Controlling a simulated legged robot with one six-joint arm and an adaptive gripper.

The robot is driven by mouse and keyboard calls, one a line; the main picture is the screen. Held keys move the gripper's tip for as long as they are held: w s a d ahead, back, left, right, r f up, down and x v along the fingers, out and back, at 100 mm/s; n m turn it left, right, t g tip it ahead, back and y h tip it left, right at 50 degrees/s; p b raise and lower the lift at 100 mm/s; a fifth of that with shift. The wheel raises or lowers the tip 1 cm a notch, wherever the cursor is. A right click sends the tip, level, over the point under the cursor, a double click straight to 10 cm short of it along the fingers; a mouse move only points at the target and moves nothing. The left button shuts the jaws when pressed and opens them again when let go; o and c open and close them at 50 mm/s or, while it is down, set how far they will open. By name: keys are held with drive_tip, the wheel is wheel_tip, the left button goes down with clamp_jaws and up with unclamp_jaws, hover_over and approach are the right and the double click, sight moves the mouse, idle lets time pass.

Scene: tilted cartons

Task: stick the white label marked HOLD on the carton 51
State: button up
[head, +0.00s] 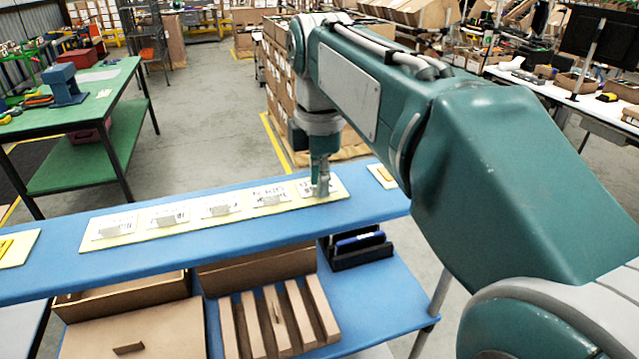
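Several white labels lie in a row on a pale yellow strip (193,226) on the blue table. Each has dark print too small to read, so I cannot tell which says HOLD. My gripper (323,191) points down at the rightmost label (307,188), its fingertips at or just above it and partly covering it. I cannot tell if it touches the label or whether its fingers are open or shut. A stack of brown cartons (279,82) stands behind my arm, partly hidden by it. No number 51 is readable on any carton.
The blue table (50,285) has a yellow card (17,247) at the left and a small one (382,176) at the right. Open brown boxes (258,270) and a slotted cardboard rack (280,320) sit on its lower shelf. A green bench (85,165) stands left. Grey floor between is clear.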

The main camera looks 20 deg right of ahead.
drive_tip(key=shift+f, duration=0.15)
clamp_jaws()
drive_tip(key=shift+s+r, duration=0.1)
drive_tip(key=shift+r, duration=3.4)
